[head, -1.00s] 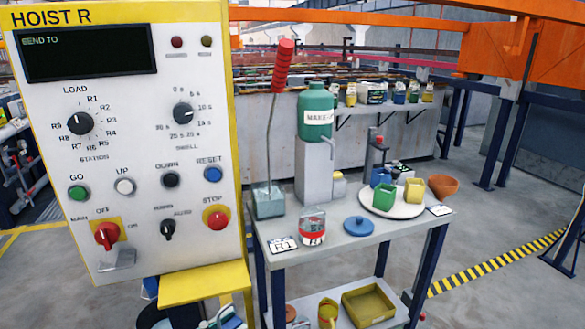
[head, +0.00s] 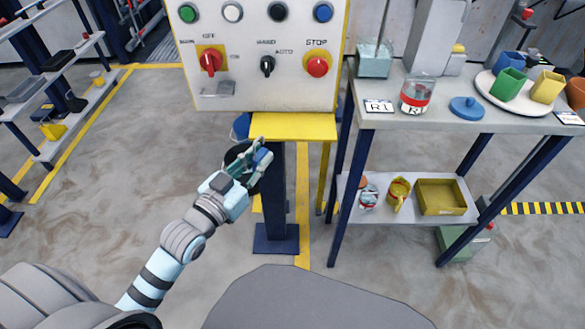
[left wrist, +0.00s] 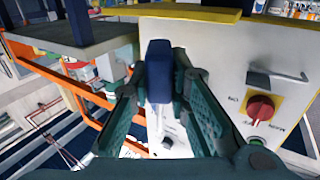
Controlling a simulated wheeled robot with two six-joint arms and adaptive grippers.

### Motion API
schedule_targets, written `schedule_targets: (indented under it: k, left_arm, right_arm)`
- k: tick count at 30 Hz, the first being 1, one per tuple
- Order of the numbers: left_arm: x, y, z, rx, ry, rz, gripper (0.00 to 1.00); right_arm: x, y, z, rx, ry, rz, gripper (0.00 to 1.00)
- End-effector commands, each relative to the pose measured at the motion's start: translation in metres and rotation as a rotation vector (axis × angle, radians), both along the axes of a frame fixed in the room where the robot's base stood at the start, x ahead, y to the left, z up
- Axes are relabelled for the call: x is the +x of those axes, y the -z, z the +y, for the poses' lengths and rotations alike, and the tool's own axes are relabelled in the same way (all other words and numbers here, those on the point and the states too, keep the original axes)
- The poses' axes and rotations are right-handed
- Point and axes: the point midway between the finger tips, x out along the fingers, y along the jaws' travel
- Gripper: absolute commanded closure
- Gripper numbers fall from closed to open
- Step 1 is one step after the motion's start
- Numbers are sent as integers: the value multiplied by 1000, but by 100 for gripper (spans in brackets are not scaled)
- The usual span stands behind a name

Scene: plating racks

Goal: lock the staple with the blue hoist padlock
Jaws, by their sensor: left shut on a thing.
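The blue padlock (head: 263,157) is between the fingertips of my left gripper (head: 250,166), in front of the post and just below the yellow ledge. In the left wrist view its dark blue body (left wrist: 159,62) stands between the two green fingers, with a pale grey part below it that I cannot make out clearly. The grey staple plate (head: 218,89) is on the panel under the red main switch. It also shows in the left wrist view (left wrist: 278,78), to the right of the padlock and apart from it. My right gripper is not in view.
The yellow ledge (head: 293,126) juts out below the hoist panel (head: 280,92), above my gripper. A dark round bin (head: 236,153) is behind the gripper. A table (head: 440,112) with a jar and cups stands at right; shelves (head: 60,75) stand at left.

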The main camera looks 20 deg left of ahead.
Motion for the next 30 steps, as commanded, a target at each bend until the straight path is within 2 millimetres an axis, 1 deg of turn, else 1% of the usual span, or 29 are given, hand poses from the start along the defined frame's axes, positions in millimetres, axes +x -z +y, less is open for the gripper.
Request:
schedule_targets:
  k: [5, 7, 9, 12, 13, 15, 17, 28, 30]
  left_arm:
    - [8, 9, 46, 7, -173, -3, 100]
    - [11, 9, 77, 9, -285, -5, 100]
    - [11, 3, 107, 8, -388, -8, 100]
    - [9, -8, 134, 5, -476, -9, 100]
    - [9, -11, 139, 5, -492, -8, 100]
    - [8, -17, 146, 3, -514, -7, 100]
    - [7, -19, 148, 1, -521, -6, 100]
    - [6, -21, 148, -2, -519, -11, 100]
    - [10, -21, 150, -2, -520, -12, 100]
  right_arm:
    - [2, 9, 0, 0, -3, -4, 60]
    - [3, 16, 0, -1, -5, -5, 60]
    - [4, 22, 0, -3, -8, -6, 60]
    - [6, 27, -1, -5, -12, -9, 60]
    - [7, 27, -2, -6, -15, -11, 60]
    - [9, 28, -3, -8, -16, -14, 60]
    - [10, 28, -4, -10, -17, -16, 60]
    - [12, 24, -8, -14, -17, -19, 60]
    - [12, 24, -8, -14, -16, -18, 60]
